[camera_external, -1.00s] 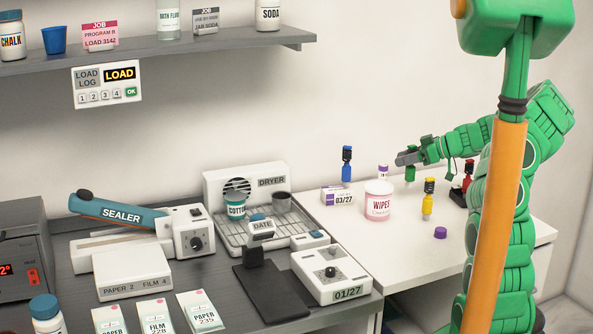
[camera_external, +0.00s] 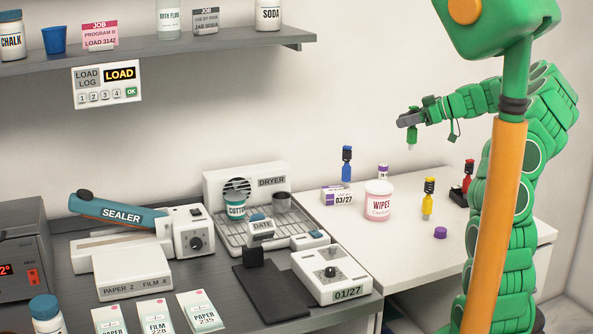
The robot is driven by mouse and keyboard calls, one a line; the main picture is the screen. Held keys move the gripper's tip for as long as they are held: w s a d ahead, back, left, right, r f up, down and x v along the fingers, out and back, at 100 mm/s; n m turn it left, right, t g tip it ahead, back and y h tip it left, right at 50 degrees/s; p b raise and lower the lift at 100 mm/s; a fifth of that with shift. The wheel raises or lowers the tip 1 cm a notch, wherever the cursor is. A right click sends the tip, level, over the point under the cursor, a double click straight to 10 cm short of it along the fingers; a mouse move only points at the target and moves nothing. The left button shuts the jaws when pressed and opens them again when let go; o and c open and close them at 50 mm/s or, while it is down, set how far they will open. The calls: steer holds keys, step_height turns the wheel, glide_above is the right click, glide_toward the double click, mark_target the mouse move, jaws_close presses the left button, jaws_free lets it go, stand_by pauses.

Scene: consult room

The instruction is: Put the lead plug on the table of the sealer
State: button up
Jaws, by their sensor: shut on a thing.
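My gripper (camera_external: 408,121) is shut on a small green plug (camera_external: 411,136) with a pale lower tip. It holds the plug upright in the air above the white table, behind and above the wipes tub. No label on the plug is readable. The sealer (camera_external: 125,213) stands at the left on the dark bench, with a teal arm raised at a slant and a white body with a knob. Its low white table (camera_external: 132,270), marked PAPER 2 FILM 4, is in front and looks clear.
On the white table (camera_external: 455,215) stand a wipes tub (camera_external: 378,203), blue (camera_external: 347,165), yellow (camera_external: 428,200) and red (camera_external: 468,178) pieces, and a purple cap (camera_external: 440,232). The dryer (camera_external: 245,185) and dial box (camera_external: 331,273) lie between gripper and sealer. A shelf (camera_external: 200,50) hangs above.

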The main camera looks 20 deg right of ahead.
steer(key=w+a+n+g+y, duration=0.2)
steer(key=a+n+g, duration=0.2)
steer(key=a, duration=3.3)
steer(key=s+a+n+g, duration=0.1)
steer(key=s+a+g, duration=0.1)
steer(key=s+a, duration=0.65)
steer(key=s+a+n+g+y, duration=0.15)
steer(key=s+a, duration=0.25)
steer(key=a, duration=1)
steer(key=s+a+n+g, duration=0.2)
steer(key=s+a, duration=0.5)
steer(key=a, duration=0.5)
steer(key=shift+w+a+f, duration=1.65)
steer(key=shift+a+f, duration=0.05)
steer(key=shift+f, duration=0.35)
steer(key=shift+w+a+f, duration=1.6)
steer(key=shift+a+f, duration=0.1)
steer(key=shift+f, duration=0.35)
steer(key=shift+w+a+f, duration=1.65)
steer(key=shift+a+f, duration=0.05)
steer(key=shift+f, duration=0.35)
steer(key=shift+f, duration=0.1)
steer(key=o, duration=1)
